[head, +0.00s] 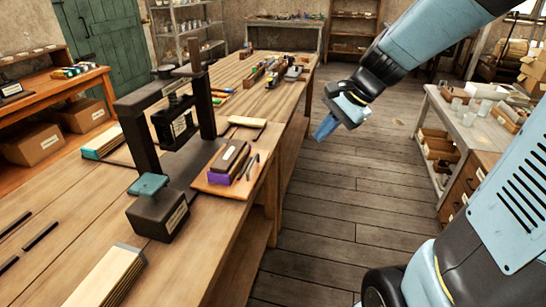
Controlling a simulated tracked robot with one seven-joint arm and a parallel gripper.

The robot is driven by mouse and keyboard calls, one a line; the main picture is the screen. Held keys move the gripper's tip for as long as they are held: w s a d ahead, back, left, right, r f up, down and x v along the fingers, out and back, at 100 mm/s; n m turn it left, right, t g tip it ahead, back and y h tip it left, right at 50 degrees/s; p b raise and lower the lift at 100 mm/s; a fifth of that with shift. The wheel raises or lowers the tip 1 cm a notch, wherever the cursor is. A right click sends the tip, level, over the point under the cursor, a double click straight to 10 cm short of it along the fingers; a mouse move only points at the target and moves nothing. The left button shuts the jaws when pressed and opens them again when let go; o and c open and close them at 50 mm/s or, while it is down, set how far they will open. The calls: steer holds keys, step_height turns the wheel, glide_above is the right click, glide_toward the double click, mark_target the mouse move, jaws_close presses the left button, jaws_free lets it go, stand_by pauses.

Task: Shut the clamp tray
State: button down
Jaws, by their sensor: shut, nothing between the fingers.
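A black press (143,150) with an upright frame stands on the wooden bench. A flat wooden tray (214,189), which looks like the clamp tray, sticks out from the press's right side toward the bench edge. On it lie a dark block with a purple lower part (232,160) and a thin dark tool (252,167). Whether the tray joins the press is hard to tell. My gripper (324,131) is shut and empty, pointing down over the floor, right of the bench and apart from the tray.
A small wooden piece (247,122) lies behind the tray. Several tools lie farther back on the bench. A side table (465,125) stands at right. The floor (335,215) between is clear.

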steer(key=w+f+m+y, duration=0.3)
steer(key=w+f+m, duration=0.9)
steer(key=w+f, duration=0.2)
steer(key=w+a+f, duration=0.3)
steer(key=a+f, duration=0.3)
steer(key=a, duration=0.4)
steer(key=shift+w+a+f+t, duration=0.15)
steer(key=shift+a+t, duration=0.15)
steer(key=shift+w, duration=0.1)
